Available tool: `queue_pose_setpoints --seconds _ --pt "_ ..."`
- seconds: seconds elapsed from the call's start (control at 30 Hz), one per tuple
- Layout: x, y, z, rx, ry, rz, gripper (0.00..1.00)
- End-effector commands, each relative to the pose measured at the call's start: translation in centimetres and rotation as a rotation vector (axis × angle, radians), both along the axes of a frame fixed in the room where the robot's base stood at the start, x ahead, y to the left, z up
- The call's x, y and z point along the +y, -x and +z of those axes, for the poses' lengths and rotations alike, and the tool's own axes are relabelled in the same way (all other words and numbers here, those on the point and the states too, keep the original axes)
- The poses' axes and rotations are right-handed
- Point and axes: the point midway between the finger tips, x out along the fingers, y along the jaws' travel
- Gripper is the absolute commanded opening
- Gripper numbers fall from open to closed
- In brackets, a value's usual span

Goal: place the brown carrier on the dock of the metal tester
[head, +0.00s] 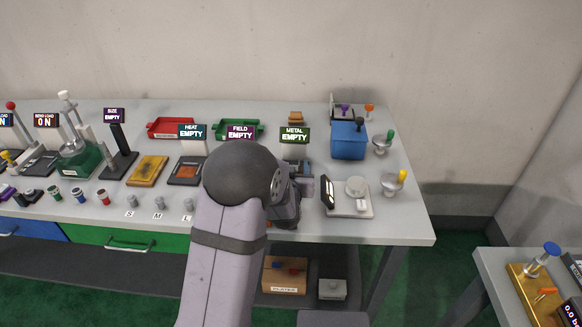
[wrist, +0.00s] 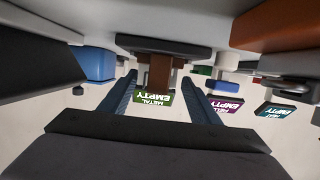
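My gripper (wrist: 159,78) points toward the back of the bench. Its two dark blue fingers stand apart in the wrist view, which is upside down. An upright brown block (wrist: 160,73), apparently the brown carrier, shows between the fingertips with a gap on both sides. It is against a dark grey plate (wrist: 165,44), and I cannot tell whether it rests in a dock. The metal tester's sign (head: 294,135) reads "METAL EMPTY" and also shows in the wrist view (wrist: 151,98). My arm and gripper hide most of the tester in the head view.
A blue box (head: 348,140) stands right of the metal sign. A white scale-like device (head: 350,198) is right of my gripper. The field sign (head: 240,132) and heat sign (head: 192,131) are to the left. A small orange-brown item (head: 295,118) lies behind the metal sign.

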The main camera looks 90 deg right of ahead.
Motion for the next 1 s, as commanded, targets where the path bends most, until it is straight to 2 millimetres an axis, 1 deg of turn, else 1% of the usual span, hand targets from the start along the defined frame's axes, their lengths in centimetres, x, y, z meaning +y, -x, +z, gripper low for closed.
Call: queue_pose_setpoints --seconds 0.27,0.37,0.57,0.8,1.0 --pt "0.0 0.0 0.5 0.000 0.000 0.000 0.57" --pt "0.9 0.0 0.6 0.000 0.001 -0.001 0.57" --pt "3.5 0.1 1.4 0.001 0.003 -0.002 0.57" --pt "7.3 0.2 2.5 0.001 0.002 -0.002 0.57" --pt "9.7 0.2 3.3 0.001 0.002 -0.001 0.57"
